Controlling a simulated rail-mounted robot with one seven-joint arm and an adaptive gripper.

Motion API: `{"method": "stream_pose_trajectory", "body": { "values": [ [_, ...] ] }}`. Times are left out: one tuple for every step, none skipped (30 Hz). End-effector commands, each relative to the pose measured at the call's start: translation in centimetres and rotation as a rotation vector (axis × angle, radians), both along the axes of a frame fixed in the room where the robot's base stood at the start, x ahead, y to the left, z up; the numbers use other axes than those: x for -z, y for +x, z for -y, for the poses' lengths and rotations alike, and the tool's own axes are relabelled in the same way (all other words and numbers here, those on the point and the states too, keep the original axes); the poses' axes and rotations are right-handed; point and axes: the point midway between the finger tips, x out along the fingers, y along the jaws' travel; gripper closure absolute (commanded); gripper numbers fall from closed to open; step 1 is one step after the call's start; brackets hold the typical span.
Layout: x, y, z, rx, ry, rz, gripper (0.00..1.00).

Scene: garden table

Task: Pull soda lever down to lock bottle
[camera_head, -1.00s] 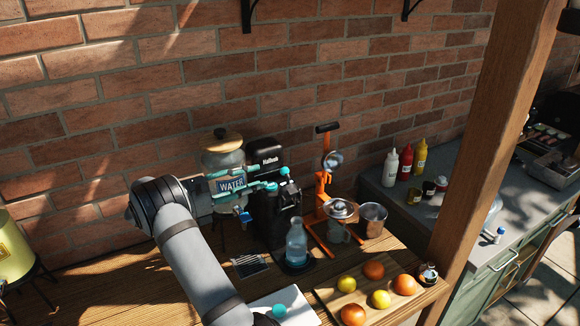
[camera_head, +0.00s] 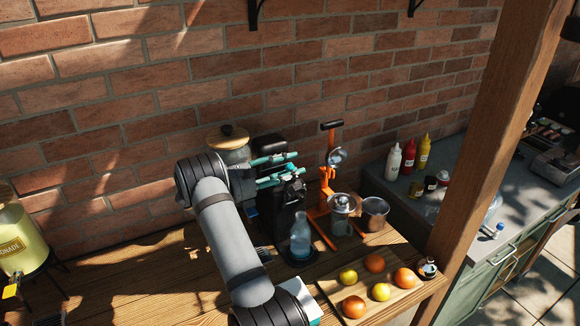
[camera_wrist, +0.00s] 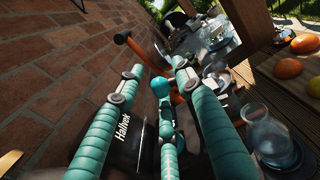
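The black soda machine (camera_head: 268,147) stands against the brick wall; its name label shows in the wrist view (camera_wrist: 122,130). A clear bluish bottle (camera_head: 300,240) stands upright at its front base, and it also shows at the right of the wrist view (camera_wrist: 268,143). In the head view the knob is hard to tell from the fingers.
An orange juicer (camera_head: 327,190) stands close to the right of the machine, with a metal cup (camera_head: 374,214) beside it. A wooden board (camera_head: 335,286) with several fruits lies at the front right. A glass dispenser (camera_head: 228,145) is behind my arm at left.

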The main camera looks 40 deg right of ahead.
Motion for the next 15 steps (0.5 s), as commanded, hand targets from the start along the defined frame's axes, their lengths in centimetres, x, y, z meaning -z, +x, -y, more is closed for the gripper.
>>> {"method": "stream_pose_trajectory", "body": {
  "values": [
    [0.01,-0.01,0.00,0.000,0.000,0.000,0.64],
    [0.01,-0.01,0.00,0.000,0.000,0.000,0.65],
    [0.00,-0.01,-0.01,0.000,0.000,0.000,0.68],
    [0.00,-0.01,-0.01,0.000,0.000,0.000,0.69],
    [0.00,-0.01,-0.02,0.000,0.000,0.000,0.71],
    [0.00,0.00,-0.02,0.000,0.000,0.000,0.73],
    [-0.01,0.00,-0.02,0.000,0.000,0.000,0.75],
    [-0.01,0.01,-0.03,0.000,0.000,0.000,0.77],
    [-0.01,0.02,-0.03,0.000,0.000,0.000,0.79],
    [-0.01,0.03,-0.04,-0.001,0.000,0.000,0.81],
    [-0.02,0.04,-0.04,-0.001,0.000,0.000,0.83],
    [-0.02,0.05,-0.04,-0.001,0.000,0.000,0.85],
    [-0.02,0.06,-0.05,-0.001,0.000,0.000,0.87],
    [-0.02,0.06,-0.05,-0.002,0.000,0.000,0.89],
    [-0.03,0.07,-0.06,-0.002,0.000,0.000,0.91]
  ]
}}
